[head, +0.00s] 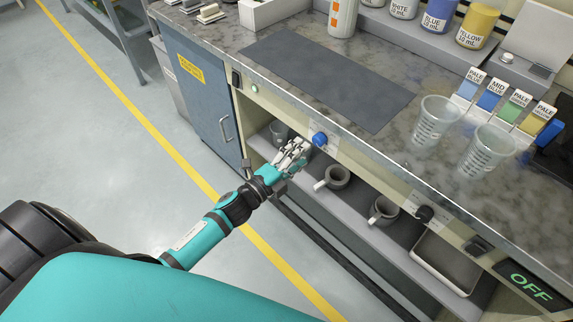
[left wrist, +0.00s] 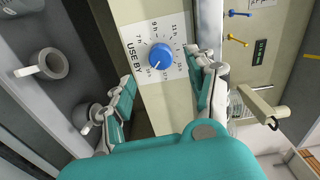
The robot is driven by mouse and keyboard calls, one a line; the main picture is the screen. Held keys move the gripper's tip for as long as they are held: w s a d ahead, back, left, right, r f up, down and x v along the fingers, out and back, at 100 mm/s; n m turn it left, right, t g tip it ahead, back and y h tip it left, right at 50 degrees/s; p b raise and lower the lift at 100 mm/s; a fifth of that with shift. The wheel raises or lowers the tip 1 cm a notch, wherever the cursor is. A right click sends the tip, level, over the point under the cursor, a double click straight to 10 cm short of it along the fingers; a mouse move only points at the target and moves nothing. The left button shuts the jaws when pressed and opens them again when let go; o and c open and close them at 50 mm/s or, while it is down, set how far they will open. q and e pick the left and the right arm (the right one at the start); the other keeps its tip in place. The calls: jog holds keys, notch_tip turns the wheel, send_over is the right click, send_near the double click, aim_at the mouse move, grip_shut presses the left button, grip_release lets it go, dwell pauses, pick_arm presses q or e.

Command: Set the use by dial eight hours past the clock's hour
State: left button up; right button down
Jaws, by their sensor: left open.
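The use by dial is a blue knob (head: 320,139) on the bench's front rail in the head view. In the left wrist view the blue knob (left wrist: 160,56) sits on a white plate (left wrist: 145,25) marked USE BY with hour marks, turned sideways. A pale pointer mark on the knob faces the lower left of that picture; its exact hour is too small to read. My left gripper (head: 292,155) is open just left of the knob in the head view, its fingers (left wrist: 165,90) spread on either side below it in the wrist view. No clock is readable. My right gripper is not in view.
A black knob (head: 425,213) and a green OFF display (head: 530,286) are farther right on the rail. Grey mugs (head: 335,178) stand on the shelf below. Clear cups (head: 433,120) and a dark mat (head: 327,79) are on the benchtop. The floor at left is clear.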

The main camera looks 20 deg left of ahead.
pick_arm(q)
jog(key=shift+v, duration=2.75)
